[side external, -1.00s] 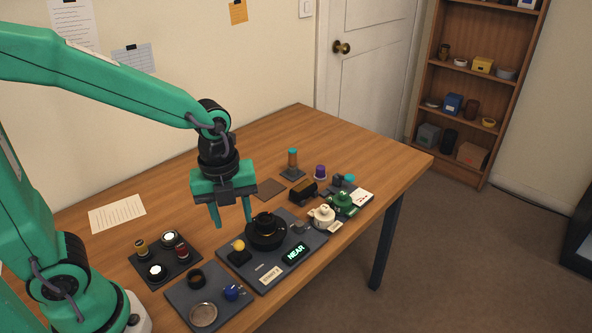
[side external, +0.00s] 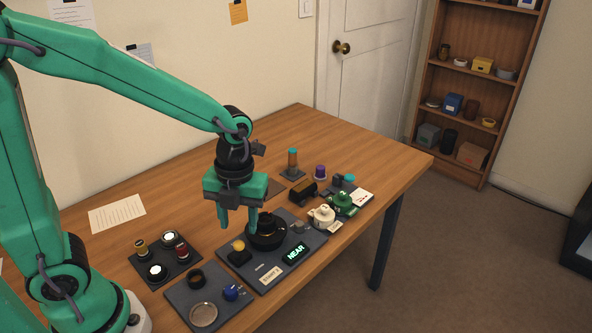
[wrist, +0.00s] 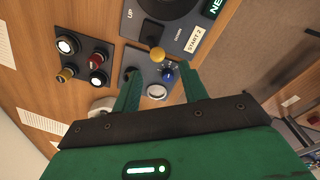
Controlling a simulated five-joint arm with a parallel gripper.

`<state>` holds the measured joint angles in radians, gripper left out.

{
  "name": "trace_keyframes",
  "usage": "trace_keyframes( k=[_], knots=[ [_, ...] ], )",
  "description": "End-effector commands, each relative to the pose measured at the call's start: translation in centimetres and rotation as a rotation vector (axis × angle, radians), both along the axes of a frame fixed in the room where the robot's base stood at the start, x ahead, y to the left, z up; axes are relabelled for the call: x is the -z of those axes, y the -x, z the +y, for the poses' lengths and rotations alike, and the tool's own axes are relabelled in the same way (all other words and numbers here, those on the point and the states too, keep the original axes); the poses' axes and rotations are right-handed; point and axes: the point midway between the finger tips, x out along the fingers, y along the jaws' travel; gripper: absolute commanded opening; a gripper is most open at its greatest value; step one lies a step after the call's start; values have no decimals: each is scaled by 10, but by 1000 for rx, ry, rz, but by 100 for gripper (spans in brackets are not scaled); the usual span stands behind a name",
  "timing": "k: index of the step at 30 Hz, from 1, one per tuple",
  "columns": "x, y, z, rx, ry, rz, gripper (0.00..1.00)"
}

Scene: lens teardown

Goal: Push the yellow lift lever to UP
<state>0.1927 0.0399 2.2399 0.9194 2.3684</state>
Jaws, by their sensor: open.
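The yellow lift lever (side external: 239,245) has a round yellow knob and stands on a black base at the near left part of the dark panel (side external: 262,284). In the wrist view its yellow knob (wrist: 157,54) shows ahead of the fingertips, between the UP label (wrist: 129,14) and the DOWN label (wrist: 178,35). I cannot tell exactly which way it leans. My gripper (side external: 238,228) is open, fingers pointing down, just behind and above the knob. In the wrist view my gripper (wrist: 160,86) has nothing between its fingers.
The black round lens part (side external: 266,231) stands beside the lever, close to one finger. A lit NEAR display (side external: 295,253) is on the same panel.

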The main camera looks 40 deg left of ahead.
Motion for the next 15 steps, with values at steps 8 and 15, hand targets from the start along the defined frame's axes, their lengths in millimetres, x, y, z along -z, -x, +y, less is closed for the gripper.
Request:
trace_keyframes(
  k=[8,15],
  knots=[
    [36,3,3,-1,0,4,43],
    [54,3,4,-2,0,2,43]
  ],
)
